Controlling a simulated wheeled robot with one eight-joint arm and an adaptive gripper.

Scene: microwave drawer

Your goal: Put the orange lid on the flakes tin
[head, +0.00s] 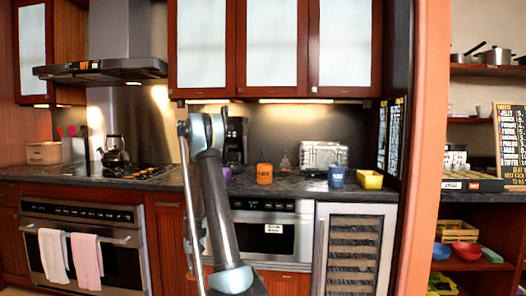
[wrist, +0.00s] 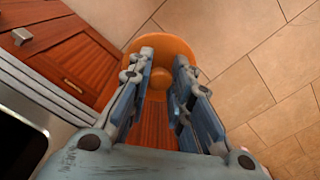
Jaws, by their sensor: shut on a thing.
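In the wrist view my gripper (wrist: 164,66) is shut on the knob of the round orange lid (wrist: 172,44). The lid is beyond the fingertips, with wooden cabinet fronts and floor behind it. In the head view an orange tin (head: 264,174) and a blue tin (head: 336,177) stand apart on the dark counter. Their labels are too small to read, so I cannot tell which is the flakes tin. A purple container (head: 226,175) is partly hidden behind my arm. I cannot make out the gripper and lid in the head view.
The dark counter (head: 300,187) also holds a toaster (head: 323,154), a yellow bowl (head: 370,180) and a coffee maker (head: 236,140). A stove with a kettle (head: 115,152) is left. A microwave drawer (head: 268,229) and wine cooler (head: 352,250) are below. An orange post (head: 432,150) stands right.

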